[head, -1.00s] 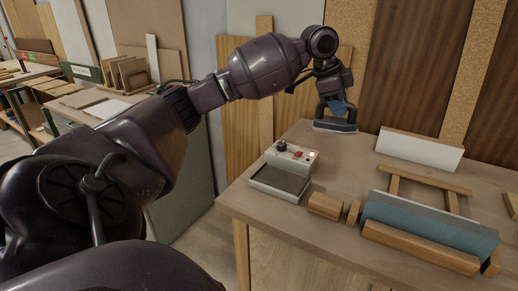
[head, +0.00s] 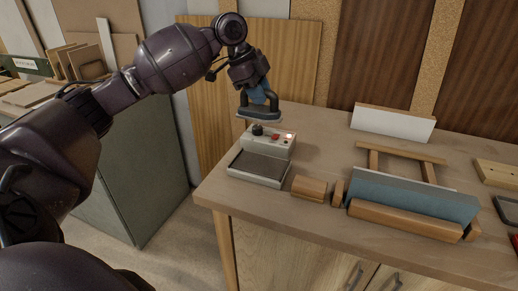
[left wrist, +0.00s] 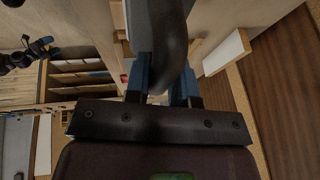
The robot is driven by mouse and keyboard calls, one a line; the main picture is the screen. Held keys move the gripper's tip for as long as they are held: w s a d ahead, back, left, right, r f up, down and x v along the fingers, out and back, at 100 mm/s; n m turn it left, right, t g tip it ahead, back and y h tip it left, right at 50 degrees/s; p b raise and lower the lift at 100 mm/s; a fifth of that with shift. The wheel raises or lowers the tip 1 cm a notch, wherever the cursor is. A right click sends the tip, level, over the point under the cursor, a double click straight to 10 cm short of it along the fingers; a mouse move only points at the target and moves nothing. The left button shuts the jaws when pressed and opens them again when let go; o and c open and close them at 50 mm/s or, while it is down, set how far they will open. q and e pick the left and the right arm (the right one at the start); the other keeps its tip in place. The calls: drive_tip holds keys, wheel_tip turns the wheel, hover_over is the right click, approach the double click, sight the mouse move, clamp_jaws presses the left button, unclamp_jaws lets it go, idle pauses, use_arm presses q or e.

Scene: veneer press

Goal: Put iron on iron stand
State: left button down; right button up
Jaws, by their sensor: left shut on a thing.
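My left gripper (head: 258,94) is shut on the handle of the iron (head: 258,114), which has a dark body and a pale sole. The iron is held in the air, roughly level, just above and behind the iron stand in the head view. The iron stand (head: 259,168) is a light grey box with a dark flat plate in front and a raised panel with a black knob and red lights behind. Its plate is bare. In the left wrist view the dark handle (left wrist: 168,45) lies between the blue fingers. My right gripper does not show.
The stand sits at the left corner of the wooden table (head: 310,150). Right of it lie a wooden block (head: 309,188) and a blue-grey sheet (head: 415,197) with a wooden roller (head: 405,220). A white-faced board (head: 392,124) stands behind. Veneer panels (head: 250,60) stand behind the table.

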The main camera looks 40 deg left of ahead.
use_arm(q)
wheel_tip(320, 180, down, 14)
drive_tip(key=shift+f+b, duration=0.25)
drive_tip(key=shift+b, duration=0.6)
drive_tip(key=shift+f, duration=0.4)
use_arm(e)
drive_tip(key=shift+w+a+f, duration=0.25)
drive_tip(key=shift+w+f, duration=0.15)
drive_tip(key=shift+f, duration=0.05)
use_arm(q)
drive_tip(key=shift+f, duration=0.15)
drive_tip(key=c, duration=1)
unclamp_jaws()
drive_tip(key=shift+f, duration=0.1)
drive_tip(key=shift+c, duration=0.2)
drive_tip(key=shift+o, duration=0.4)
